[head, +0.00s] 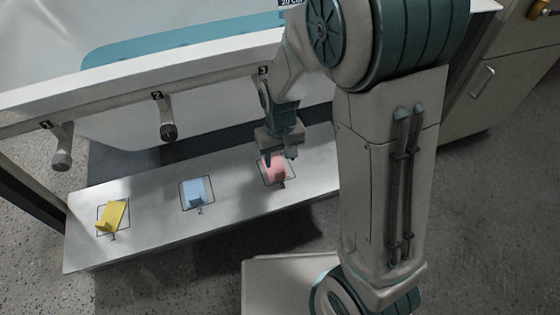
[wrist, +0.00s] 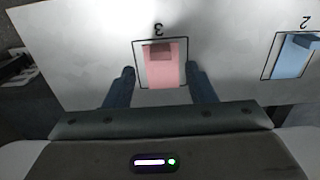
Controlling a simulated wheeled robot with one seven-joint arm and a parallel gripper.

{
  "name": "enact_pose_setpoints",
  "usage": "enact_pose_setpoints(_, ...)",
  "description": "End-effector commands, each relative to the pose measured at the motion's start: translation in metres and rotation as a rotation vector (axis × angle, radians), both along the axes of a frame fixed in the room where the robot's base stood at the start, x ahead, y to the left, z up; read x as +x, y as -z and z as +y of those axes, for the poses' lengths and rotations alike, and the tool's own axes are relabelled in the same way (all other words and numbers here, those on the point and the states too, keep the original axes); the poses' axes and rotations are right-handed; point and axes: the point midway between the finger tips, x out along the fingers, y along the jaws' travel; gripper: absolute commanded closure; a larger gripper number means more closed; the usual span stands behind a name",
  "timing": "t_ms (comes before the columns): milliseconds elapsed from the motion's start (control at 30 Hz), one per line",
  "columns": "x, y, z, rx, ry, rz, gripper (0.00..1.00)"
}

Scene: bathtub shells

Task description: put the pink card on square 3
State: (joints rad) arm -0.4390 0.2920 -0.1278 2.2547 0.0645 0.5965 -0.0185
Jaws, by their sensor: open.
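The pink card (head: 274,169) lies on the outlined square 3 (head: 289,183) at the right end of the pale bench (head: 150,240). In the wrist view the pink card (wrist: 164,66) sits inside the black outline of square 3 (wrist: 137,45), with a darker small block at one end. My gripper (head: 281,160) is just above the card. In the wrist view its two fingers (wrist: 160,82) are apart, one on each side of the card, with a gap to each. In the head view my gripper hides part of the card.
A yellow card (head: 114,215) lies on square 1 and a blue card (head: 195,192) on square 2. Behind the bench, pegs numbered 1 (head: 62,150), 2 (head: 167,120) and 3 stick out below the white tub rim (head: 130,78). A drawer cabinet (head: 485,95) stands at right.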

Motion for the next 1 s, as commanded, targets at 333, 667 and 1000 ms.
enact_pose_setpoints(333, 0.000, -0.043, 0.000, 0.000, 0.001, 0.000, 0.50)
enact_pose_setpoints(667, -0.014, -0.071, -0.025, 0.017, 0.051, -0.017, 0.50)
enact_pose_setpoints(1000, -0.084, -0.134, -0.095, 0.033, 0.209, -0.079, 0.50)
